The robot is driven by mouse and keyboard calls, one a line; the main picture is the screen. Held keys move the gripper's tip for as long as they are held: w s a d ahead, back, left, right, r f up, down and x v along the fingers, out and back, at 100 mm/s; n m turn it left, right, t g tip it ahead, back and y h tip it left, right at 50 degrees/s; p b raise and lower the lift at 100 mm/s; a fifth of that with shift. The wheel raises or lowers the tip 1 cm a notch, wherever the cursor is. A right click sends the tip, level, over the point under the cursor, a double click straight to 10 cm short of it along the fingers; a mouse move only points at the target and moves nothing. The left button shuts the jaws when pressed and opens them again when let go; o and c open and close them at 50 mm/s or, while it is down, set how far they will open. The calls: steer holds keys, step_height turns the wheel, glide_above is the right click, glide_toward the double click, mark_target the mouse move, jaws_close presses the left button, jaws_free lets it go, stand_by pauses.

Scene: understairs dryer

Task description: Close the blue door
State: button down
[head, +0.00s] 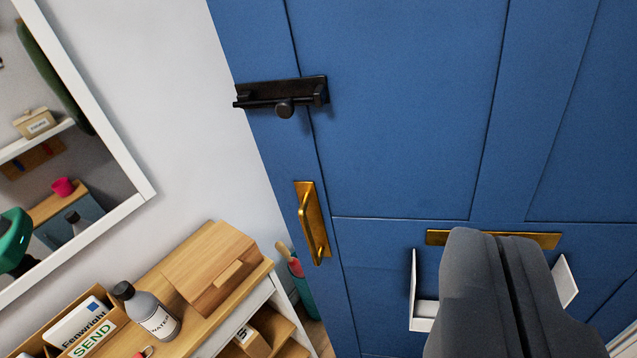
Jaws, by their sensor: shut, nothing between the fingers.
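The blue door (400,120) fills the middle and right of the view, with its left edge against a pale wall. A black sliding bolt (285,93) is mounted near its upper left edge. A brass pull handle (313,224) is below the bolt. A brass plate (436,237) lies across the door lower right, partly hidden behind my gripper. My gripper (492,240) is at the lower right in front of the door, its dark fingers together and empty. I cannot tell whether it touches the door. A white open holder (424,315) shows behind the gripper.
A wooden-topped shelf unit (213,337) stands at lower left, holding a wooden box (212,270), a grey bottle (150,312) and a box with papers (85,325). A white-framed mirror (140,185) hangs on the wall. A teal container (297,275) stands between unit and door.

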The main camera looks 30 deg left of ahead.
steer(key=w+a+f+m+t+y, duration=0.1)
steer(key=w+a+f+m, duration=0.25)
steer(key=w+f, duration=0.35)
steer(key=w+a+f+m+y, duration=0.1)
steer(key=w+a+f+m, duration=0.2)
steer(key=w+a+f, duration=0.3)
steer(key=m+t, duration=0.1)
steer(key=m, duration=0.8)
glide_toward(343, 192)
steer(key=shift+h, duration=0.4)
steer(key=w, duration=0.2)
steer(key=w+b, duration=0.1)
steer(key=w, duration=0.1)
steer(key=w+a+b, duration=0.1)
steer(key=w, duration=0.1)
steer(key=shift+w+f, duration=0.1)
steer(key=shift+w, duration=0.3)
